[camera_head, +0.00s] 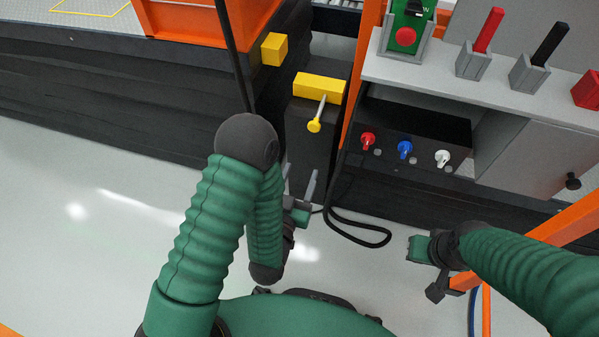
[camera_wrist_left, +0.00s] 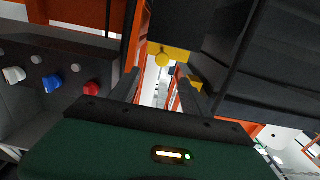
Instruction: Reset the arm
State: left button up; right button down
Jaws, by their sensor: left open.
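My left arm is bent in the head view, with its green ribbed sleeve in front. My left gripper (camera_head: 301,180) is open and empty, its two grey fingers pointing away from me, below the yellow-handled lever (camera_head: 320,112) on a dark post. In the left wrist view the open fingers (camera_wrist_left: 158,82) have nothing between them that they touch; the lever's yellow knob (camera_wrist_left: 162,60) shows beyond them. My right arm comes in from the right. My right gripper (camera_head: 420,249) is small and partly turned away, over the pale floor; its fingers cannot be made out.
A dark panel (camera_head: 420,130) with red, blue and white knobs sits below a grey shelf (camera_head: 450,83) holding red and black handles. A yellow block (camera_head: 274,49) juts from the dark structure at left. A black cable (camera_head: 362,241) loops near the floor. An orange post (camera_head: 570,222) stands near my right arm.

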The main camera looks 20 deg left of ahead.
pick_arm(q)
jog(key=shift+w, duration=0.1)
dwell(0.3)
notch_tip(320, 180, down, 3)
jog(key=a+g, duration=0.3)
jog(key=g, duration=0.5)
jog(key=s+a+r+g+p, duration=0.1)
jog(key=s+a+r+g, duration=0.1)
jog(key=s+g, duration=0.35)
jog(key=s+a+r+g+p, duration=0.1)
jog(key=s+a+r+g, duration=0.15)
jog(key=s, duration=0.55)
notch_tip(320, 180, up, 34)
jog(key=p, duration=3.4)
jog(key=shift+a+r+t+y, duration=0.15)
jog(key=shift+r+t+y, duration=0.05)
jog(key=shift+t+y, duration=0.1)
